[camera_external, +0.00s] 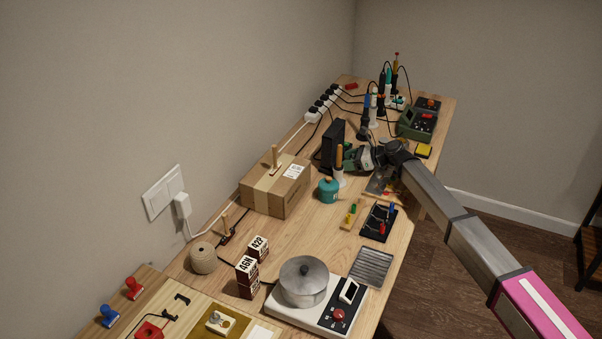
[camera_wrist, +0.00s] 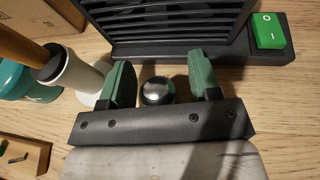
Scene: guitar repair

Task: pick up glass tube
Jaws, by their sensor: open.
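A small rounded, shiny grey thing (camera_wrist: 157,91), perhaps the end of the glass tube, shows between my gripper's fingers in the wrist view. I cannot tell its full shape, and I cannot make out the tube in the external view. My gripper (camera_wrist: 162,78) is open, with one green finger on each side of the shiny thing. A gap shows on both sides of it. In the external view my gripper (camera_external: 364,157) is low over the workbench, beside a black upright ribbed unit (camera_external: 333,146).
The black ribbed unit (camera_wrist: 180,28) with a green switch (camera_wrist: 269,31) stands just beyond the fingers. Left of them are a white holder (camera_wrist: 78,76) with an orange-brown handle and a teal bottle (camera_wrist: 38,85). A cardboard box (camera_external: 275,187) stands nearby. Bare wood lies right of my gripper.

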